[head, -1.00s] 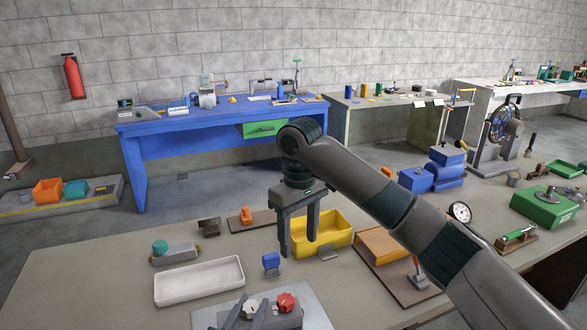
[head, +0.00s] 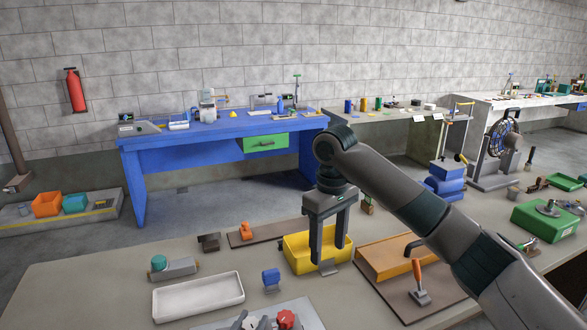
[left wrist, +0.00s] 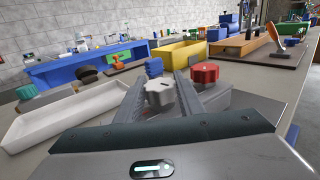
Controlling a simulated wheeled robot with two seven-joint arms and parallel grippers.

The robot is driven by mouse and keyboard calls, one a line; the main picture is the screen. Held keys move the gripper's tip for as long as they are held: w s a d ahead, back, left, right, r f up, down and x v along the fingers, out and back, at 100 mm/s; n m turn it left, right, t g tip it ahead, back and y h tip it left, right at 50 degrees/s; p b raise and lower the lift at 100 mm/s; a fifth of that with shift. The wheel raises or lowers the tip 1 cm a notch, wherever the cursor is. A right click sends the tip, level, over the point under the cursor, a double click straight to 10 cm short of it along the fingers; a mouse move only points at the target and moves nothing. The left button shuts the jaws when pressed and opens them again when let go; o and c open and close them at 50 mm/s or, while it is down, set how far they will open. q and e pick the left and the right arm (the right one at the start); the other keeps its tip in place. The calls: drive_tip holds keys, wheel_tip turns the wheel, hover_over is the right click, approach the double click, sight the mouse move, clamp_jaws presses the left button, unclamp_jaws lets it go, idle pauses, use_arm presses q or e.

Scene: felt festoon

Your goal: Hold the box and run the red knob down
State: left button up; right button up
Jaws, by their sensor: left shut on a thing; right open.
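A grey box (left wrist: 212,101) carries a red knob (left wrist: 205,74) and a white knob (left wrist: 159,91). In the head view the red knob (head: 287,319) shows at the bottom edge, with most of the box cut off. My left gripper (left wrist: 157,86) is shut on the box, its fingers on either side of the white knob; in the head view only its fingertips (head: 252,321) show. The red knob is right of these fingers. My right gripper (head: 329,254) is open and empty, pointing down in front of the yellow bin, up and right of the red knob.
A white tray (head: 198,297) lies left of the box. A small blue block (head: 271,278) stands behind it. The yellow bin (head: 298,259) is further back.

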use_arm(q)
drive_tip(key=o, duration=1.3)
drive_tip(key=shift+s, duration=0.1)
drive_tip(key=v, duration=1.1)
drive_tip(key=shift+s+a, duration=0.15)
drive_tip(key=shift+s, duration=0.25)
drive_tip(key=shift+s+f, duration=0.1)
